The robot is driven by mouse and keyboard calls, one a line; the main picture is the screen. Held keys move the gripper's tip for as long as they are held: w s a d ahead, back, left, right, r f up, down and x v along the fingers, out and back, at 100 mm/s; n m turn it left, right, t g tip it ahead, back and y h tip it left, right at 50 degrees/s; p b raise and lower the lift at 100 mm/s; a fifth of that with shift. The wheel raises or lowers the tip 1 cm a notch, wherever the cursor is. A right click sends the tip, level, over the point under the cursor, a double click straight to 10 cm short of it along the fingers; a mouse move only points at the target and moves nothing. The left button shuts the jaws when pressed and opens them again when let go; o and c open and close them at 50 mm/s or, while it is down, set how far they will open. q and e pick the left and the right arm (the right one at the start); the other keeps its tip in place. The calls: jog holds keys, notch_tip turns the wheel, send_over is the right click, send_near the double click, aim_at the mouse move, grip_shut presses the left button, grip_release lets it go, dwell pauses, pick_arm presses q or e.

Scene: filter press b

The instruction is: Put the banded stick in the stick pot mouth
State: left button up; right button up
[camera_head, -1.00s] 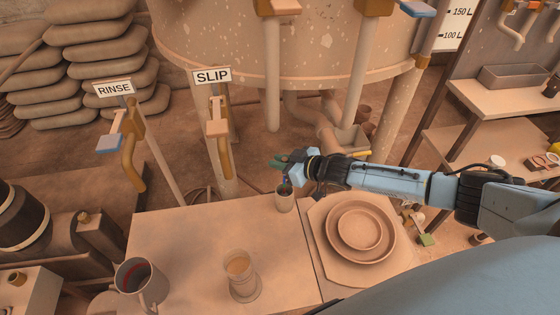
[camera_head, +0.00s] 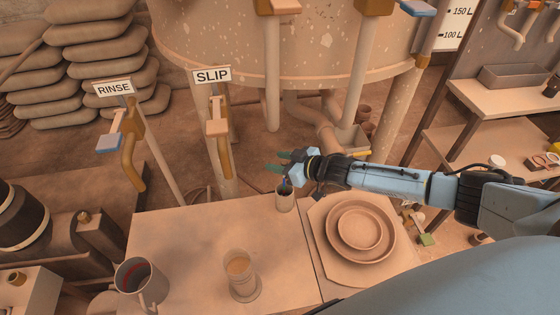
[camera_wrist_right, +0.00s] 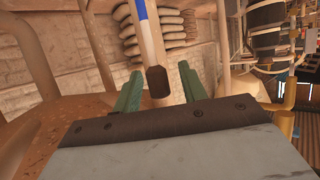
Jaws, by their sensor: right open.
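The stick pot (camera_head: 285,203) is a small pale cup at the far right corner of the near table. The banded stick stands in its mouth, with a blue part (camera_head: 284,182) showing above the rim. In the right wrist view the stick (camera_wrist_right: 151,45) is pale with a blue band and a dark end, seen between the finger tips. My right gripper (camera_head: 279,161), with green fingers, is open just above the pot, close to the stick's upper end. The stick's lower end is hidden inside the pot. My left gripper is not in view.
A glass of tan liquid (camera_head: 240,272) and a grey mug (camera_head: 140,284) stand on the table's front part. Round dishes (camera_head: 359,228) sit on a board at the right. The SLIP tap (camera_head: 217,115) and a large speckled tank (camera_head: 300,45) are behind.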

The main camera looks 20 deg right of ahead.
jog(key=s+d+p, duration=0.4)
jog(key=s+p, duration=0.1)
jog(key=s, duration=0.3)
jog(key=shift+d, duration=0.4)
